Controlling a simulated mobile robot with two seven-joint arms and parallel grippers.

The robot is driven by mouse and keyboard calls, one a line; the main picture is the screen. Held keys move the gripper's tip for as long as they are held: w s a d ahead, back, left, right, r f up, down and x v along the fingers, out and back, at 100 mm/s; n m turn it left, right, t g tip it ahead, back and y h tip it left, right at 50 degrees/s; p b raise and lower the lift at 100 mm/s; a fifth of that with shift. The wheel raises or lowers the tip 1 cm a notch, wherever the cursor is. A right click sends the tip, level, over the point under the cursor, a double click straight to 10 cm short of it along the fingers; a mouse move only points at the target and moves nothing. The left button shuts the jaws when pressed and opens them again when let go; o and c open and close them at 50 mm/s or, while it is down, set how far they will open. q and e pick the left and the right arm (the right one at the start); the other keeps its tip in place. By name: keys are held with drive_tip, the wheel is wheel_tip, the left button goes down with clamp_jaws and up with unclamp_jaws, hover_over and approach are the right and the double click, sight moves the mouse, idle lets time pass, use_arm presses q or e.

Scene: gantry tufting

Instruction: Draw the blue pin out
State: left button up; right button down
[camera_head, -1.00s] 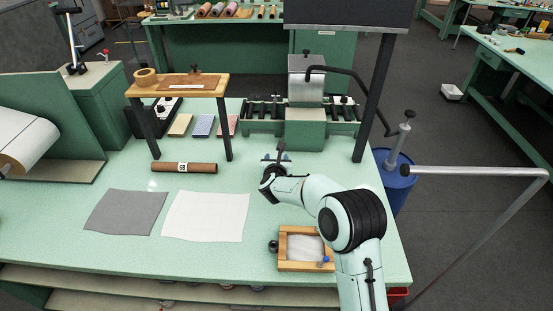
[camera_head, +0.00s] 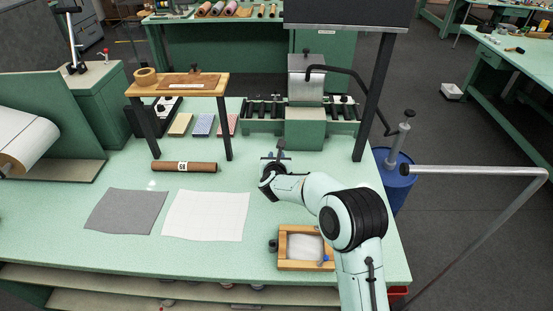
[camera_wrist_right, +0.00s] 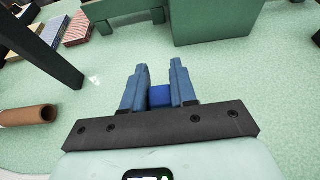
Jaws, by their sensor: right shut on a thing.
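My right gripper (camera_head: 274,160) reaches over the table in front of the green machine base. In the wrist view its two blue-grey fingers (camera_wrist_right: 159,92) are shut on a bright blue piece, the blue pin (camera_wrist_right: 160,96). Only a short part of the pin shows between the fingers, and I cannot see whether its lower end is in anything. In the head view the pin cannot be made out at the gripper. My left gripper is not in view.
A wooden frame (camera_head: 283,251) with a small blue peg (camera_head: 326,259) at its corner lies near the front edge. A brown roll (camera_head: 184,167), white sheet (camera_head: 205,216) and grey sheet (camera_head: 126,212) lie left. A wooden stand (camera_head: 221,87) and green machine (camera_head: 305,128) stand behind.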

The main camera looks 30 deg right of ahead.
drive_tip(key=shift+r+p, duration=0.4)
drive_tip(key=shift+r, duration=1.05)
drive_tip(key=shift+r, duration=0.15)
